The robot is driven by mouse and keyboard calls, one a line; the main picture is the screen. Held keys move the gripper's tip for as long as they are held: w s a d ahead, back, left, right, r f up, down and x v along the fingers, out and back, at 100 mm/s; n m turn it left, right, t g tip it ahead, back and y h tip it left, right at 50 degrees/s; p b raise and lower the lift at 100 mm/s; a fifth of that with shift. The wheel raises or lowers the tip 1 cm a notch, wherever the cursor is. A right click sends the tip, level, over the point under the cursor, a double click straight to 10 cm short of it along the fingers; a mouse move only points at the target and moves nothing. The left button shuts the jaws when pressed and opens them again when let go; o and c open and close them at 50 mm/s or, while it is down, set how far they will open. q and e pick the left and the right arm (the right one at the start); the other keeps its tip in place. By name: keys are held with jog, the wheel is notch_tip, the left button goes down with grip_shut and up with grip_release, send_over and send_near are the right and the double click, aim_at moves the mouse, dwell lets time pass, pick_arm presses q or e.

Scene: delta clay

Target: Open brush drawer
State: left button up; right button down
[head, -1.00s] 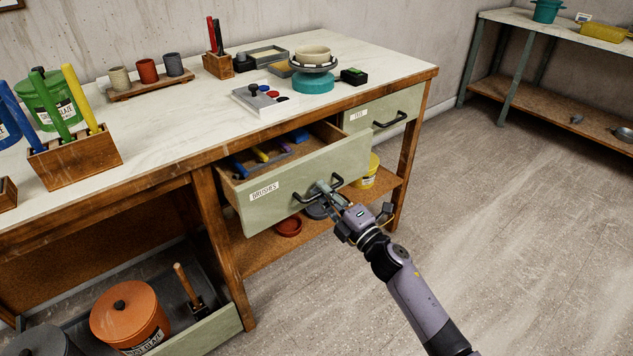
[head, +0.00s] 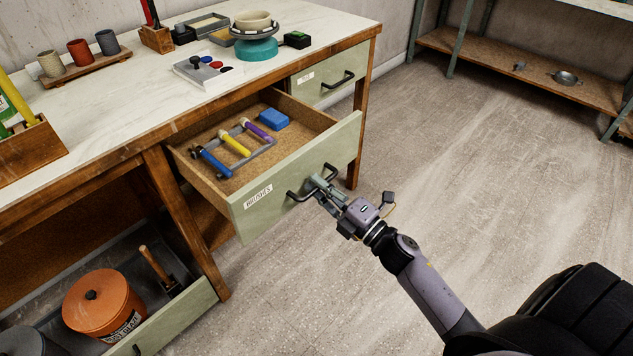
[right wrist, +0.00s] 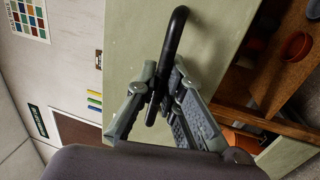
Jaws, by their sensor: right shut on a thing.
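The brush drawer (head: 290,190) has a pale green front labelled BRUSHES and stands far out of the workbench. Inside it, a grey rack (head: 250,160) holds blue, yellow and purple handled tools, with a blue block (head: 273,119) behind them. My right gripper (head: 318,185) is shut on the drawer's black handle (head: 295,197). In the right wrist view, the black handle (right wrist: 175,40) passes between the two fingers (right wrist: 160,92). My left gripper is not in view.
A second green drawer (head: 330,82) beside it is shut. Below left, a low open drawer (head: 190,305) holds an orange lidded pot (head: 102,303) and a wooden-handled tool. A banding wheel (head: 256,48) stands on the benchtop. The floor at right is clear.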

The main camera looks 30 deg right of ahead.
jog(key=c, duration=1.7)
grip_release()
jog(key=shift+s, duration=0.1)
jog(key=v, duration=1.2)
